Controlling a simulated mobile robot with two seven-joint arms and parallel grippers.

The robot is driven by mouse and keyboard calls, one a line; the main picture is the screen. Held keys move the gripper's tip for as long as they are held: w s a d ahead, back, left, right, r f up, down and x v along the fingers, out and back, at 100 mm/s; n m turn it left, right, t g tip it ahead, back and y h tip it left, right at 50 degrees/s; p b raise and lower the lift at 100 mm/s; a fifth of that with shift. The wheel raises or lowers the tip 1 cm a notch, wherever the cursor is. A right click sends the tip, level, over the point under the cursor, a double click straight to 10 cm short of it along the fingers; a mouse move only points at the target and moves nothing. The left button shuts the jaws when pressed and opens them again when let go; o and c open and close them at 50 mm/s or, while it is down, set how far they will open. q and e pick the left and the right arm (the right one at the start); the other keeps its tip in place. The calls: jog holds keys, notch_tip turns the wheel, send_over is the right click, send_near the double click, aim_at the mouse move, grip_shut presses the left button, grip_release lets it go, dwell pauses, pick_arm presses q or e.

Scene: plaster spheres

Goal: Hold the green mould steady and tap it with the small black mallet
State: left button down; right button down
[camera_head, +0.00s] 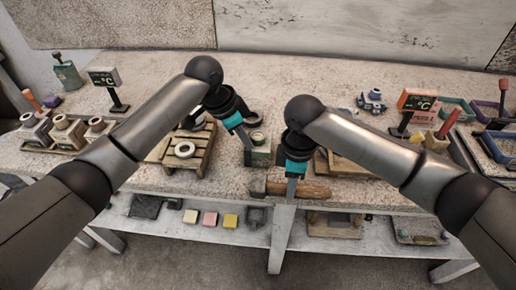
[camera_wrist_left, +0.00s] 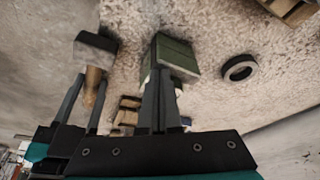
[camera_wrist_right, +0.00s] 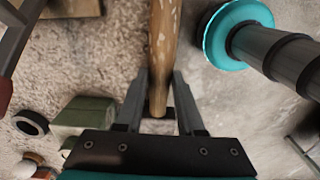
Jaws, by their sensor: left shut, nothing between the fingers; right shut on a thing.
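The green mould (camera_head: 260,155) is a small block near the table's front edge, between my two grippers. It shows in the left wrist view (camera_wrist_left: 177,55) and the right wrist view (camera_wrist_right: 85,114). My left gripper (camera_head: 246,146) is shut and empty, its tips right beside the mould; I cannot tell whether they touch it. My right gripper (camera_head: 291,188) is shut on the wooden handle of the mallet (camera_head: 312,191). The mallet lies sideways in the grip, in front of the mould; its dark head (camera_wrist_left: 95,43) points left in the head view.
A wooden pallet (camera_head: 165,160) with a pale ring (camera_head: 184,149) stands left of the mould. Small display stands (camera_head: 106,80) (camera_head: 417,102) stand at both sides. Sponge-like blocks (camera_head: 210,219) lie on the lower shelf. The table behind the grippers is fairly clear.

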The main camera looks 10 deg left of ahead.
pick_arm(q)
jog(key=shift+s+f, duration=0.15)
jog(key=shift+f, duration=0.1)
pick_arm(e)
jog(key=w, duration=0.5)
jog(key=shift+s, duration=2.4)
pick_arm(q)
jog(key=shift+a, duration=0.1)
jog(key=w+v, duration=0.1)
jog(key=v, duration=0.6)
jog(key=shift+s+r, duration=0.25)
jog(key=shift+s, duration=0.05)
jog(key=v, duration=1.2)
